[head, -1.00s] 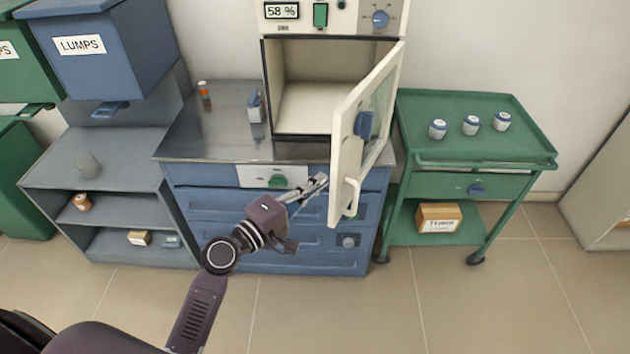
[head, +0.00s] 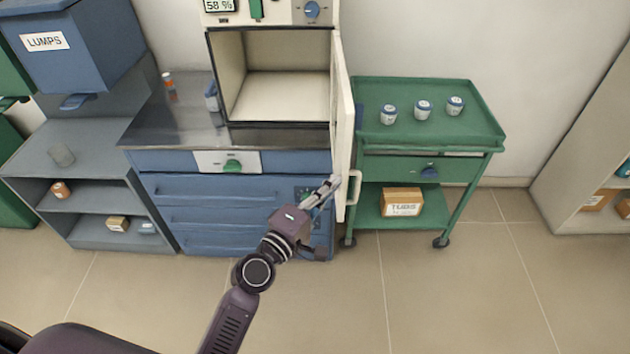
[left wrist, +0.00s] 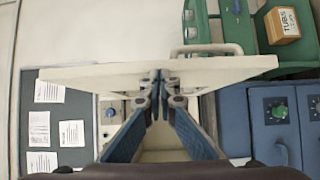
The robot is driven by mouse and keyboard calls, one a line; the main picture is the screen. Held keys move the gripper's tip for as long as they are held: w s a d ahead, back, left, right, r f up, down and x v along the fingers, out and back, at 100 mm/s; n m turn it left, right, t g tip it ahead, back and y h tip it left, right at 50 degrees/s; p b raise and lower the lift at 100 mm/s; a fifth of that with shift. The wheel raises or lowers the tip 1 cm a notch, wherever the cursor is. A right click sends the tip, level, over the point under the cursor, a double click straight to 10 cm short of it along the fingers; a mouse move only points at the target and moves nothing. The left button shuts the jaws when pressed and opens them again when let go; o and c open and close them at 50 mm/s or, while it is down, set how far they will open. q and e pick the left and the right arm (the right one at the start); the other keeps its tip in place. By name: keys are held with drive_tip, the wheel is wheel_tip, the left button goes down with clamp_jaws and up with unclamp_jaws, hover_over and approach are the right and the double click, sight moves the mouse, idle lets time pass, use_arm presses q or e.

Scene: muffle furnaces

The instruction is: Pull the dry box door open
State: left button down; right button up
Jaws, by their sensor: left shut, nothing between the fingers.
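The dry box (head: 270,80) has its cream door (head: 342,125) swung wide open, seen nearly edge-on in the head view, hinged on the right. The door's pale handle (head: 355,188) is on its right, outer side. My left gripper (head: 332,183) is shut and empty, its fingertips at the lower door on the inner side, opposite the handle. In the left wrist view, the closed fingertips (left wrist: 160,78) meet the door edge (left wrist: 90,73), and the handle (left wrist: 207,49) shows beyond it. Whether they touch is hard to tell. My right gripper is not in view.
A blue drawer cabinet (head: 235,190) carries the box. A green cart (head: 440,140) with several small tubs and a cardboard box (head: 402,201) stands right of the door. Grey shelves (head: 85,200) stand left. The floor in front is clear.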

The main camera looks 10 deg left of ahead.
use_arm(q)
drive_tip(key=w+d, duration=0.1)
drive_tip(key=d, duration=0.5)
drive_tip(key=shift+w+p, duration=0.3)
drive_tip(key=shift+p, duration=0.15)
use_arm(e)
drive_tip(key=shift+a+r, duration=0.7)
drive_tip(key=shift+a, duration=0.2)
